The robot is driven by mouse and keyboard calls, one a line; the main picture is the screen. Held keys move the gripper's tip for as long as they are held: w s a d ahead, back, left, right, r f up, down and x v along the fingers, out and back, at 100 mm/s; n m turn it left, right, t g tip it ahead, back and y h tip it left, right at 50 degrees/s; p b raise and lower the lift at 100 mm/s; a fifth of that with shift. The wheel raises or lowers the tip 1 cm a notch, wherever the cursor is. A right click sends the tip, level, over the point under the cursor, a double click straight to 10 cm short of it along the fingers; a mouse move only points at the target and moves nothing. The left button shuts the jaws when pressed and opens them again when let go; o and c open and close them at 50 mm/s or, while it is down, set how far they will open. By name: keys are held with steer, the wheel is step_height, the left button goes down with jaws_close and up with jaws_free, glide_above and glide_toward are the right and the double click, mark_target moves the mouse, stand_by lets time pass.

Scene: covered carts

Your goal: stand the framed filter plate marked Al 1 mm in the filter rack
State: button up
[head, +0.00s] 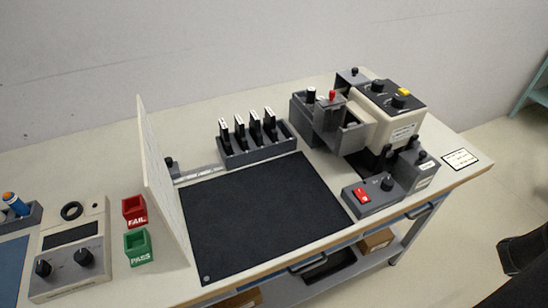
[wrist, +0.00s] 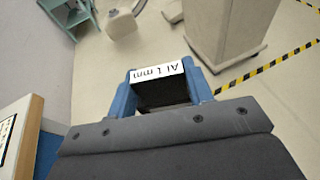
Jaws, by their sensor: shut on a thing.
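In the wrist view my gripper (wrist: 161,97) is shut on a black framed plate (wrist: 160,92). Its white top label (wrist: 157,72) reads "Al 1 mm", upside down in this view. The blue fingers stand on either side of the plate. The plate is held over the floor, off the bench. In the head view a grey rack (head: 262,157) stands at the back of the bench, behind the black mat, with several upright black plates (head: 254,128) in it. Their white labels are too small to read. The rack's right end looks bare.
A black mat (head: 262,215) fills the bench middle, clear on top. A tall white panel (head: 163,190) stands on its left. A beige machine with grey housings (head: 395,130) is at the right, with a grey switch box (head: 373,198) in front. Red and green bins (head: 138,246) stand left.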

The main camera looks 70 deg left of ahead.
steer(key=s+a+r+n+y, duration=0.25)
steer(key=s+a+r, duration=0.25)
steer(key=s+a, duration=0.4)
steer(key=s+a+r+n+y, duration=0.2)
steer(key=s+a+r+y, duration=0.15)
steer(key=s+a, duration=0.55)
steer(key=s+a+r+n+y, duration=0.3)
steer(key=s+a+r, duration=0.25)
steer(key=a, duration=0.65)
steer(key=s+a+r+n+g+y, duration=0.1)
steer(key=s+a+n+g+y, duration=0.35)
steer(key=s, duration=0.75)
steer(key=s+a+r+n+g+y, duration=0.1)
steer(key=s+a+n+g+y, duration=0.4)
steer(key=s, duration=0.7)
steer(key=s+a+f, duration=0.7)
steer(key=s+f, duration=0.3)
steer(key=f, duration=0.1)
steer(key=shift+a+t+h, duration=0.15)
steer(key=shift+t+h, duration=0.3)
steer(key=shift+f, duration=0.15)
